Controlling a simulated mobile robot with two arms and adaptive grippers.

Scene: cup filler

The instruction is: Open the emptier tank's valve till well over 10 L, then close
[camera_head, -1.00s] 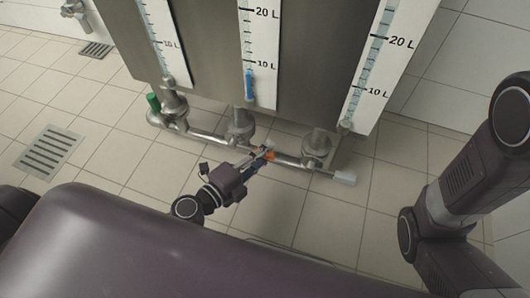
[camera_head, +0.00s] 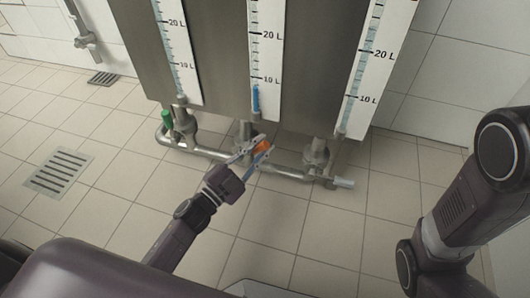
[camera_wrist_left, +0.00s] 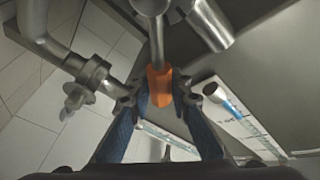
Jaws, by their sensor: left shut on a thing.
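The tank (camera_head: 210,60) carries three level gauges. The middle gauge (camera_head: 265,25) has a strong blue column (camera_head: 256,100) whose top is a little below its 10 L mark. The orange valve handle (camera_head: 261,147) is below the middle gauge, by the pipe. My left gripper (camera_head: 263,142) is shut on this handle. In the left wrist view the orange handle (camera_wrist_left: 160,90) stands between the two blue-sided fingers of my left gripper (camera_wrist_left: 161,88). My right gripper is out of view; only my right arm shows.
A green handle (camera_head: 167,119) is at the left valve and a pale handle (camera_head: 343,183) at the right one. The left gauge (camera_head: 177,50) and right gauge (camera_head: 375,60) show pale tubes, levels unclear. A floor drain (camera_head: 58,170) lies left. The tiled floor is clear.

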